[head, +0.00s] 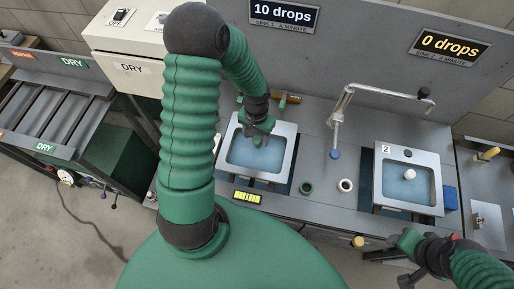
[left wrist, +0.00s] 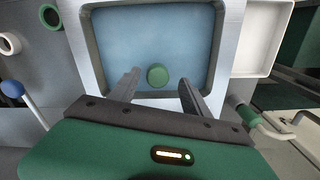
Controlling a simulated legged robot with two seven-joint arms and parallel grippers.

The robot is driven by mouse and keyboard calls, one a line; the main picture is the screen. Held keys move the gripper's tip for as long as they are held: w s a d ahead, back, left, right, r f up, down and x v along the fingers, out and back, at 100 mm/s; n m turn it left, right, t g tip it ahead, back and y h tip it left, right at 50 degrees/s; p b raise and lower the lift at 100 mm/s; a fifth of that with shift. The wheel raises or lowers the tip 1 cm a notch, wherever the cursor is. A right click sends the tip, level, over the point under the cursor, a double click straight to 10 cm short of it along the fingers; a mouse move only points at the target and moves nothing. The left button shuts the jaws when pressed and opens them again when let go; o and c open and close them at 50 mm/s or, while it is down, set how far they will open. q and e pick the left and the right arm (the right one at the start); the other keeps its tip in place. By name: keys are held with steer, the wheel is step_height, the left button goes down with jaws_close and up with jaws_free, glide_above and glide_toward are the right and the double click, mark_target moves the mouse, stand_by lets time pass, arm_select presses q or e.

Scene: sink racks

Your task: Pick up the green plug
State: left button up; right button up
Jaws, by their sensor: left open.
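The green plug (left wrist: 157,76) is a small round green cap in the left wrist view, over the near part of the blue water in the left sink (head: 288,165). My left gripper (head: 262,140) reaches down over that sink. It is open, with its two fingers on either side of the plug in the left wrist view and a gap visible on each side. The exact height of the fingertips against the plug is hard to tell. In the head view the gripper hides the plug. My right gripper (head: 408,243) is at the lower right, in front of the counter, away from the plug; its jaws are unclear.
A green ring (head: 305,188) and a white ring (head: 345,185) sit on the counter between the sinks. A faucet (head: 338,115) with a blue tip stands there. The right sink (head: 378,190) holds water and a white plug (head: 409,175). A drying rack (head: 45,120) stands left.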

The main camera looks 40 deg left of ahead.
mark_target(260, 142)
arm_select(q)
steer(key=d+f, duration=0.1)
steer(key=d+f+p, duration=0.1)
steer(key=shift+s+f, duration=0.1)
steer(key=shift+f, duration=0.25)
steer(key=f, duration=0.3)
steer(key=shift+a+f, duration=0.1)
steer(key=shift+a, duration=0.15)
steer(key=shift+a+f, duration=0.2)
steer(key=shift+a, duration=0.35)
steer(key=shift+c, duration=2.4)
steer(key=shift+d+r, duration=0.15)
steer(key=shift+d, duration=0.25)
steer(key=c, duration=0.5)
steer(key=shift+d, duration=0.15)
jaws_close()
arm_select(e)
steer(key=shift+d+r, duration=0.6)
steer(key=shift+d, duration=0.25)
